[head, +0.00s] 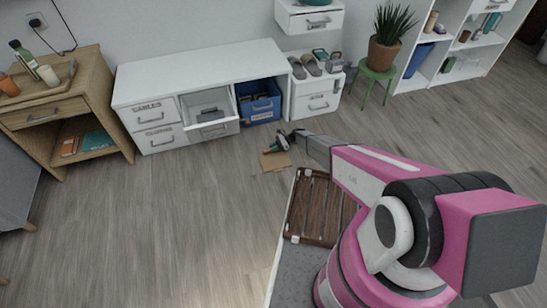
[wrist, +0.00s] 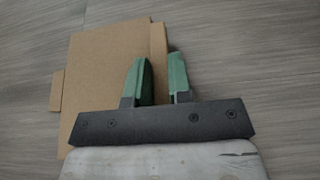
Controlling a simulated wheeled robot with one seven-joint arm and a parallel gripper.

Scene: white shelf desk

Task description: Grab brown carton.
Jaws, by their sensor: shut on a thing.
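The brown carton (head: 273,162) is a flat cardboard piece in front of the white desk in the head view. In the wrist view, the carton (wrist: 100,62) fills the left middle, with a small flap out to its left. My gripper (head: 281,146) is at the carton's far edge in the head view. In the wrist view, my gripper (wrist: 157,66) has green fingers on either side of the carton's right edge strip and is shut on it. My gripper hides the carton's near part there.
The white desk (head: 200,70) has a drawer (head: 210,109) pulled open and a blue bin (head: 259,103) beside it. A brown slatted tray (head: 315,210) lies below my arm. A wooden side table (head: 62,105) stands left. The left floor is clear.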

